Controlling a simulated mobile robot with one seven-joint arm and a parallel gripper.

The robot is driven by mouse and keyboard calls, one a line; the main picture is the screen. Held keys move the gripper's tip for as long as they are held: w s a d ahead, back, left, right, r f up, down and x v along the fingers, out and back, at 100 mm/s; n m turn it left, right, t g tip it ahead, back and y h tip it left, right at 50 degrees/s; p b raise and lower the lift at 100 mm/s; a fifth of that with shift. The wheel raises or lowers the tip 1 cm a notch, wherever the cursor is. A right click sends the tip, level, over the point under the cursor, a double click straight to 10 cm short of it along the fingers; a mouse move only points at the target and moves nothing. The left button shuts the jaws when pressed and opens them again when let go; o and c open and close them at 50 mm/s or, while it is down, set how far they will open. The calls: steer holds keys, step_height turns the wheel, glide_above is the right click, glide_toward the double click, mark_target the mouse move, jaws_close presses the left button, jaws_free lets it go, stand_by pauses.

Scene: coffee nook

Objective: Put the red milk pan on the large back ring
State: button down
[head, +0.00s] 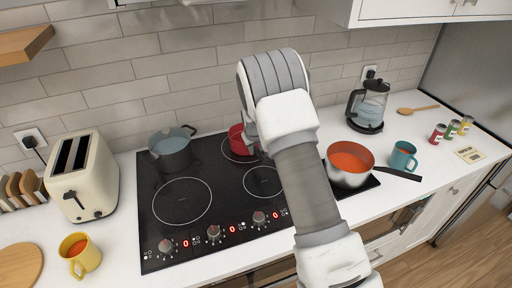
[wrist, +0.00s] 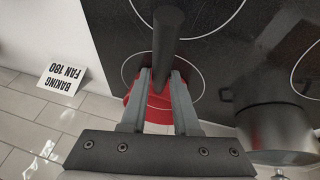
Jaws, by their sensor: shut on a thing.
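The red milk pan (head: 236,138) is at the back right ring (head: 233,156) of the black hob, partly hidden by my arm in the head view. In the wrist view its red body (wrist: 133,108) shows below and between my fingers, with the ring's outline around it. Its dark handle (wrist: 168,35) passes between the fingers. My gripper (wrist: 160,74) is shut on the pan's handle. I cannot tell whether the pan's base touches the glass. Part of the pan is hidden by the fingers.
A grey pot (head: 172,155) stands on the back left of the hob (head: 225,200). The front left ring (head: 182,202) and front right ring (head: 263,181) are bare. A steel pan of red soup (head: 349,165) stands right of my arm. A white card (wrist: 62,85) is near the tiled wall.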

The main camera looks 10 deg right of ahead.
steer(key=c, duration=0.7)
jaws_free()
steer(key=shift+o, duration=0.2)
steer(key=s+r+m+b, duration=0.1)
steer(key=s+r, duration=0.5)
steer(key=r, duration=0.4)
steer(key=s+r+b, duration=0.1)
steer(key=s+r, duration=0.6)
steer(key=r, duration=0.3)
steer(key=s+d+r+m, duration=0.1)
steer(key=s+r, duration=0.2)
steer(key=s, duration=1.1)
steer(key=s+r+m+y, duration=0.1)
steer(key=s+r, duration=0.2)
steer(key=s, duration=1.1)
steer(key=shift+s+d+r+t, duration=0.3)
steer(key=shift+s+d+t, duration=0.05)
steer(key=shift+t, duration=0.05)
